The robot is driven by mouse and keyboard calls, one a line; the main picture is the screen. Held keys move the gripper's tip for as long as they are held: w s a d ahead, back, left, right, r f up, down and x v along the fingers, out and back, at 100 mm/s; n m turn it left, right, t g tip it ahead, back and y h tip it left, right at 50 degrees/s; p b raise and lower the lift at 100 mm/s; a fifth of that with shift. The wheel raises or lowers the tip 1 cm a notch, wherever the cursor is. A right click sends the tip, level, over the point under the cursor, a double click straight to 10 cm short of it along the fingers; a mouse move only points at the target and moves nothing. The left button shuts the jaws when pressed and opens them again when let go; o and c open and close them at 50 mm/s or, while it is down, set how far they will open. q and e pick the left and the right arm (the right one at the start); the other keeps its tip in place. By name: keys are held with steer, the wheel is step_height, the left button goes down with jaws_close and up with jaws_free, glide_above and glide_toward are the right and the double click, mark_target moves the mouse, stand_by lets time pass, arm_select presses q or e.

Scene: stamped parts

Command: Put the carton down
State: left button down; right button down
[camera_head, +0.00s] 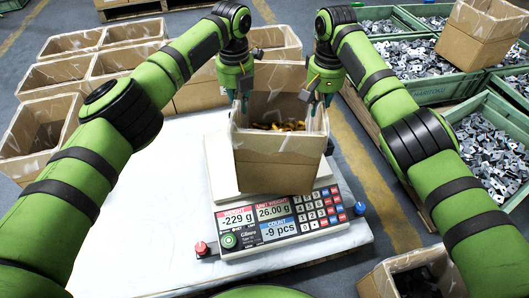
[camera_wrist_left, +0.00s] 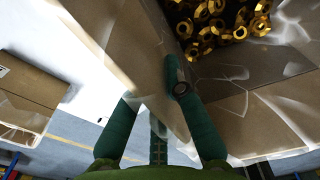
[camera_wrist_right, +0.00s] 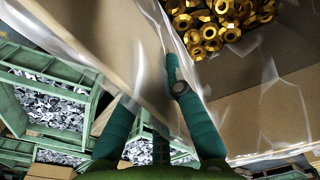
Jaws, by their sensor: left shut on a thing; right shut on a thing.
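The open carton (camera_head: 277,160) has a clear liner and holds brass-coloured nut-like parts. In the head view it is over the counting scale (camera_head: 275,220), slightly tilted. I cannot tell whether its base touches the scale's plate. My left gripper (camera_head: 243,100) is shut on the carton's left wall, and my right gripper (camera_head: 318,98) is shut on its right wall. The wrist views show fingers on both sides of the walls, with the brass parts (camera_wrist_left: 222,24) inside; these parts (camera_wrist_right: 215,22) also show in the right wrist view. The scale display reads -229 g and -9 pcs.
The scale stands on a white-topped table (camera_head: 175,190). Several open cartons (camera_head: 70,75) stand behind and left. Green crates (camera_head: 430,90) of metal stampings are at the right, with another carton (camera_head: 480,35) on them. An open carton (camera_head: 415,275) is at the lower right.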

arm_select(q)
steer(key=shift+f, duration=0.4)
arm_select(e)
steer(key=shift+f, duration=0.35)
arm_select(q)
steer(key=c, duration=1.3)
jaws_free()
steer(key=shift+f, duration=0.1)
steer(key=shift+c, duration=0.2)
arm_select(e)
steer(key=c, duration=1.3)
jaws_free()
steer(key=shift+f, duration=0.1)
steer(key=shift+c, duration=0.2)
arm_select(q)
steer(key=shift+s, duration=0.1)
arm_select(e)
steer(key=shift+s, duration=0.1)
steer(key=shift+r, duration=0.2)
arm_select(q)
step_height(320, 180, up, 12)
arm_select(e)
step_height(320, 180, up, 12)
steer(key=shift+f, duration=0.1)
